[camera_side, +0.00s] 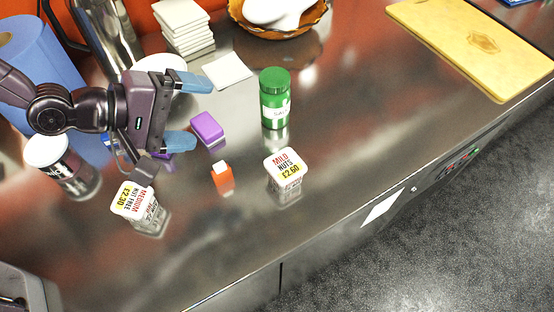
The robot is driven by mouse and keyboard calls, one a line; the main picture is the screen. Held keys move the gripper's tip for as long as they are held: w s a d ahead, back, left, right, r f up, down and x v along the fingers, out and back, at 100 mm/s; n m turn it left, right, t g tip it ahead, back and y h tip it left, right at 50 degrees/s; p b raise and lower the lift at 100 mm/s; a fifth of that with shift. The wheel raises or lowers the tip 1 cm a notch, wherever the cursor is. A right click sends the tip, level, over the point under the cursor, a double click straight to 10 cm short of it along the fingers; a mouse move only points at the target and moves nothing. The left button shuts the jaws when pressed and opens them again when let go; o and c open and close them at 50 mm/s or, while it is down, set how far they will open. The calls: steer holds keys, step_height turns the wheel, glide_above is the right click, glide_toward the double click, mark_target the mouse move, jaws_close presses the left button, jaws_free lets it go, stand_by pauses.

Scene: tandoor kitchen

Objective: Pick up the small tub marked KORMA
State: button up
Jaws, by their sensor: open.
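Two small tubs with white printed lids stand on the steel counter (330,150). One tub (286,163) is right of centre, its lid reading MILD, NUTS and £2.60. The other tub (131,202) is at lower left, its lid reading MEDIUM, NUT FREE and £2.30. The print on their sides is too small to read, so I cannot see the word KORMA on either. My gripper (195,112) is open and empty, its blue fingers pointing right. It is above and left of the MILD tub and above the MEDIUM tub in the picture, apart from both lids.
A purple block (207,129), an orange bottle with white cap (222,178) and a green jar (275,98) stand nearby. A dark white-topped jar (62,165) is at left. A yellow board (475,40) lies upper right. Counter right of the MILD tub is clear.

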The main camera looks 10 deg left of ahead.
steer(key=s+d+f+n+t+h, duration=0.35)
steer(key=d+n, duration=0.45)
steer(key=n, duration=0.3)
steer(key=n+t, duration=0.3)
steer(key=n, duration=0.4)
glide_toward(271, 174)
steer(key=shift+g+y, duration=0.25)
steer(key=shift+y, duration=0.2)
steer(key=x, duration=0.4)
steer(key=shift+w+d+r, duration=0.15)
steer(key=shift+d+r, duration=0.15)
steer(key=shift+r, duration=0.1)
steer(key=shift+x, duration=3.8)
steer(key=shift+f, duration=0.1)
steer(key=c, duration=1)
